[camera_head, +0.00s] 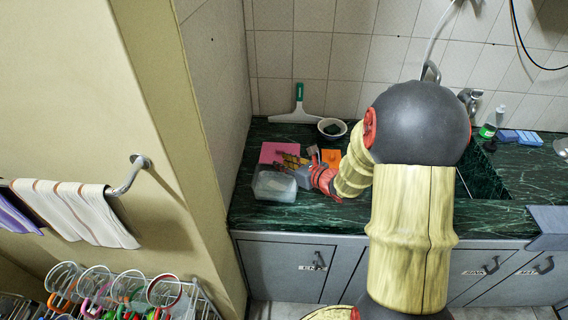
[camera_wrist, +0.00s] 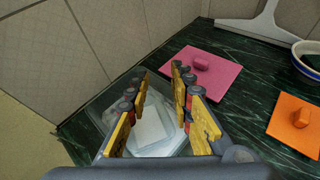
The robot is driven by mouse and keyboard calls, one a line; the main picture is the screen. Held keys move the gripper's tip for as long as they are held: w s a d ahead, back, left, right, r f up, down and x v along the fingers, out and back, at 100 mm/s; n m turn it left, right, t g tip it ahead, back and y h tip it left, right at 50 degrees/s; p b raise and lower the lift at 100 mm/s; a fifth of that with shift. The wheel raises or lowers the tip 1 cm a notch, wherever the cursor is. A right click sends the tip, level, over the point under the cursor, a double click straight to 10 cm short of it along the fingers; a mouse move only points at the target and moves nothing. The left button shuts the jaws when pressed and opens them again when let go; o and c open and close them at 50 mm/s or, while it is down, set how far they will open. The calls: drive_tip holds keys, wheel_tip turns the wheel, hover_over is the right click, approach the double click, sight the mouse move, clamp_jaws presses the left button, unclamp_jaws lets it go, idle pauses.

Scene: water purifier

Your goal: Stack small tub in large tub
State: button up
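A clear, whitish tub (camera_head: 273,187) stands on the green marble counter near its left front corner. It also shows in the wrist view (camera_wrist: 152,130), below and between my fingers, with a pale square inside or under it. My gripper (camera_head: 288,161) is above and just behind the tub in the head view. In the wrist view my gripper (camera_wrist: 160,72) has its yellow fingers apart with nothing visibly held between them.
A pink square (camera_wrist: 202,72) with a pink lump lies beyond the fingers. An orange square (camera_wrist: 296,126) with an orange lump lies to the right. A bowl (camera_head: 332,128) and a squeegee (camera_head: 298,110) are at the back. The tiled wall (camera_wrist: 70,60) is close on the left.

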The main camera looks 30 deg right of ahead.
drive_tip(key=p+v, duration=0.3)
drive_tip(key=v, duration=0.9)
drive_tip(key=s+a+r+n+g+y, duration=0.3)
drive_tip(key=a+r+n, duration=0.1)
drive_tip(key=a+n, duration=0.5)
drive_tip(key=s+a+r+n+g+y, duration=0.25)
drive_tip(key=a+n, duration=0.55)
drive_tip(key=a, duration=0.4)
drive_tip(key=s+a+r+n+g+h, duration=0.3)
drive_tip(key=s+n+g, duration=0.1)
drive_tip(key=s+n, duration=0.55)
drive_tip(key=s+d+r+n+t+h, duration=0.2)
drive_tip(key=d+r+n+h, duration=0.3)
drive_tip(key=n, duration=0.3)
drive_tip(key=shift+s+r, duration=0.35)
drive_tip(key=shift+s, duration=0.3)
